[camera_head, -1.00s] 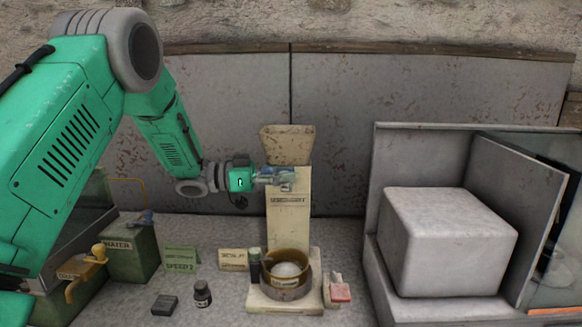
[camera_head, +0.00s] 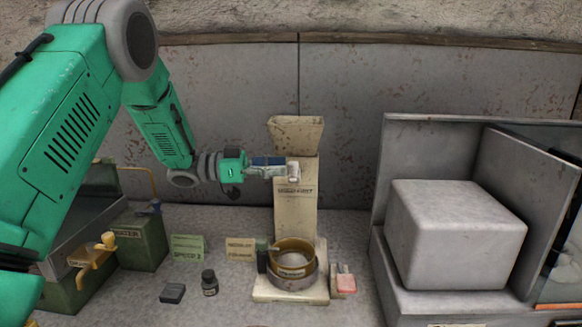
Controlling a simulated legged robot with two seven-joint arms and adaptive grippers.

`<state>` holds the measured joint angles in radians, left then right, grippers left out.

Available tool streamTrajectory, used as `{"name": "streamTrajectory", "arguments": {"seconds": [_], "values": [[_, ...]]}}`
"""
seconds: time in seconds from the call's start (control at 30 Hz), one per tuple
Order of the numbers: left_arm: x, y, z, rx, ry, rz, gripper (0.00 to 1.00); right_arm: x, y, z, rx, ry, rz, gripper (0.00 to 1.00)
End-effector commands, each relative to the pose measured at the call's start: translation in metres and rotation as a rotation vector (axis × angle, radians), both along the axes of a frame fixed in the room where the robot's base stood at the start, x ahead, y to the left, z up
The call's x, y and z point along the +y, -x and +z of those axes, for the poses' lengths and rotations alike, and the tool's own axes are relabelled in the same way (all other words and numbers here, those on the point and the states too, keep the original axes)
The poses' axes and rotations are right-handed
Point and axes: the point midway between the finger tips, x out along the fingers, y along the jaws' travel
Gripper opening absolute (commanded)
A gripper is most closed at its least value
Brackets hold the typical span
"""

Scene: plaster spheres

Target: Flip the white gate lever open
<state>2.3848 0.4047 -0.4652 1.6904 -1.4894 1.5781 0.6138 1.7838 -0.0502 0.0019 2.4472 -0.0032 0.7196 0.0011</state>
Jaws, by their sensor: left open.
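A cream tower (camera_head: 296,215) with a funnel-shaped hopper (camera_head: 296,134) on top stands at the back centre of the bench. A small white piece, which looks like the gate lever (camera_head: 294,172), sits at the tower's upper front. My left gripper (camera_head: 279,171) reaches in from the left, its fingers open and level with this piece. Its fingertips are right beside the piece; I cannot tell whether they touch it. A brown-rimmed round bowl (camera_head: 293,246) stands on the tower's base, with something pale inside. My right gripper is out of view.
A large pale block (camera_head: 455,235) sits in a grey open box on the right. Small cards (camera_head: 188,247), a dark bottle (camera_head: 209,282), a dark small box (camera_head: 172,293) and a pink-red block (camera_head: 346,283) lie near the tower. Green machinery (camera_head: 140,240) stands at the left.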

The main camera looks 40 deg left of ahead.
Motion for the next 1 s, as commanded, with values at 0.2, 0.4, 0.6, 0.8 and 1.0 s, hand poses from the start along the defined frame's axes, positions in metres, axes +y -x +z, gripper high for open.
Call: {"name": "streamTrajectory", "arguments": {"seconds": [0.2,0.4,0.6,0.8,1.0], "values": [[0.042,0.029,-0.001,-0.001,0.003,0.003,0.43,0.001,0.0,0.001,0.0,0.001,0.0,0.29],[0.065,0.046,-0.002,-0.001,0.003,0.002,0.43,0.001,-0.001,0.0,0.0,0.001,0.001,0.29],[0.07,0.052,-0.001,-0.001,0.001,0.0,0.43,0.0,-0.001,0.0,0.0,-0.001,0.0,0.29],[0.069,0.052,-0.001,0.0,0.0,0.0,0.43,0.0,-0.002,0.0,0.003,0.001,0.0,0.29],[0.071,0.052,-0.002,0.0,0.003,0.001,0.43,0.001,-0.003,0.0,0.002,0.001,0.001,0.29]]}}
